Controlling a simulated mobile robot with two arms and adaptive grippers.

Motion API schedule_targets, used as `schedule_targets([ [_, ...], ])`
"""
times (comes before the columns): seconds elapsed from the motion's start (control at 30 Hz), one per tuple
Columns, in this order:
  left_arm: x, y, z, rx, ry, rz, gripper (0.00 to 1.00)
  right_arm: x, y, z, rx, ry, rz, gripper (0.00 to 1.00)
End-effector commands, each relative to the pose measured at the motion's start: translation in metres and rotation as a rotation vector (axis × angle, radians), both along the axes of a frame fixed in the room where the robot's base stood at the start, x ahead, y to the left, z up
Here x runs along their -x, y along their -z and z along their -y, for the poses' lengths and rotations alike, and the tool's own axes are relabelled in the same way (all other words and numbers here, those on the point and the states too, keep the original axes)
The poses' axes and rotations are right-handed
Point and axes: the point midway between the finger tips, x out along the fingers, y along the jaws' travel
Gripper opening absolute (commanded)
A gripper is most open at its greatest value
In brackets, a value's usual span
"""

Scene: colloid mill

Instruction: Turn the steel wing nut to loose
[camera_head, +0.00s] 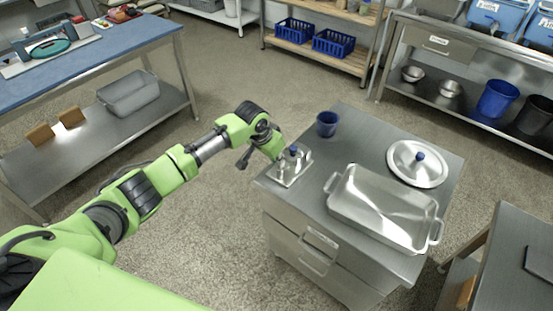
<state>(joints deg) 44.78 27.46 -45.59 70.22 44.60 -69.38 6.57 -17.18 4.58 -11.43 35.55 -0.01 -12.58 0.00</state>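A small steel fixture on a flat plate (288,176), with a blue knob (294,150) on top, stands at the left back corner of the steel drawer cabinet. The steel wing nut cannot be made out; it is too small or hidden. My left arm reaches in from the left, and its end with the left gripper (274,152) is right beside the fixture on its left side. I cannot tell whether it touches the fixture. The fingers are too small and partly hidden to read. My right gripper is not in view.
The steel cabinet (340,135) also holds a blue cup (327,124), a steel tray with handles (380,210) and a round lid with a blue knob (417,166). A blue-topped workbench (90,75) stands at the left. The floor between them is clear.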

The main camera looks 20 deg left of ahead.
Motion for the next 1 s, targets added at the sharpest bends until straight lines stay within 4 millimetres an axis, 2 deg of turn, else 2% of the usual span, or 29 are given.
schedule_targets([
  [0.27, 0.000, -0.001, 0.000, -0.001, -0.006, 0.000, 0.00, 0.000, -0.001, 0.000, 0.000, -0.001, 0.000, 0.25],
  [0.47, 0.000, -0.003, 0.002, 0.001, -0.055, 0.000, 0.00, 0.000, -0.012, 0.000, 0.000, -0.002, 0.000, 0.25],
  [0.67, 0.002, -0.005, 0.004, 0.001, -0.177, -0.003, 0.00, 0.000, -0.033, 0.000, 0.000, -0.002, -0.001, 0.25],
  [1.0, 0.002, -0.004, 0.010, 0.003, -0.490, -0.003, 0.00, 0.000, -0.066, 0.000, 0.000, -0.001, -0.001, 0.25],
])
